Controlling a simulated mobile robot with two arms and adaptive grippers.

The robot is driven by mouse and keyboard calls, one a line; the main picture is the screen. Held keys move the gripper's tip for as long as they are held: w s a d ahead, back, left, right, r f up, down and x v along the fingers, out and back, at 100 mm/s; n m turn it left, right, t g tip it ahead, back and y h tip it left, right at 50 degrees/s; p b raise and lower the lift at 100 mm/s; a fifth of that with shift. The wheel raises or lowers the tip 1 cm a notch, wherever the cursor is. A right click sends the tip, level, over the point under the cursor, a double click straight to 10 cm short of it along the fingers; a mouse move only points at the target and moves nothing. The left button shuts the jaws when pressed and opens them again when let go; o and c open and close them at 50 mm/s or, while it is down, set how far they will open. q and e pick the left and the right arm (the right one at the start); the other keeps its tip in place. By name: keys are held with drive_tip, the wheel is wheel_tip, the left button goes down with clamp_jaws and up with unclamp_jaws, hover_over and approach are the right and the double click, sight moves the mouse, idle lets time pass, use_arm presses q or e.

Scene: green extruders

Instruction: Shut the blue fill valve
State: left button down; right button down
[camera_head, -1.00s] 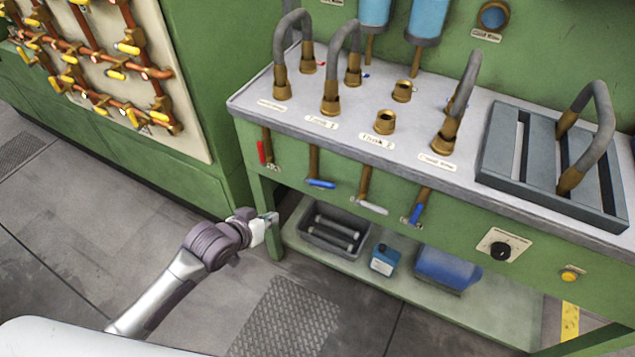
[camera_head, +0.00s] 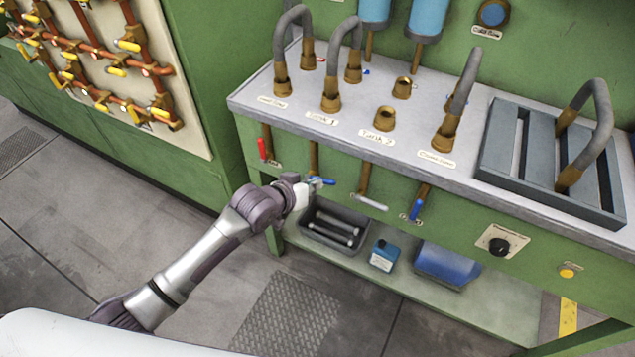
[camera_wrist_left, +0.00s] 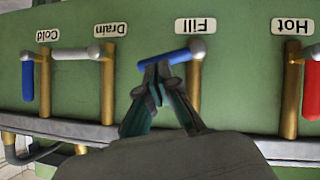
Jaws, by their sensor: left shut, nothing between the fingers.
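The fill valve's blue handle (camera_wrist_left: 168,58) lies crosswise to its upright brass pipe (camera_wrist_left: 194,88) in the left wrist view, under the "Fill" label (camera_wrist_left: 196,25). In the head view the blue handle (camera_head: 328,181) shows just past my left fingertips. My left gripper (camera_wrist_left: 156,70) is shut and empty. Its tips are at the handle's free end, away from the pivot; they overlap its lower edge in the picture, and I cannot tell if they touch. In the head view my left gripper (camera_head: 312,186) hides part of the handle and pipe. My right gripper is not in view.
Close by are the white drain handle (camera_wrist_left: 75,53), set crosswise, the blue cold handle (camera_wrist_left: 28,82) and the red hot handle (camera_wrist_left: 312,88), both along their pipes. The bench top (camera_head: 350,118) overhangs the valves.

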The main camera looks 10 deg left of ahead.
use_arm(q)
drive_tip(key=shift+x, duration=0.95)
drive_tip(key=shift+s+d+y+p, duration=0.1)
drive_tip(key=shift+d+y+p, duration=0.15)
drive_tip(key=shift+p, duration=0.7)
drive_tip(key=shift+d+f+m+y+p, duration=0.15)
drive_tip(key=shift+f+m+y+p, duration=0.3)
drive_tip(key=shift+f+m+p, duration=0.2)
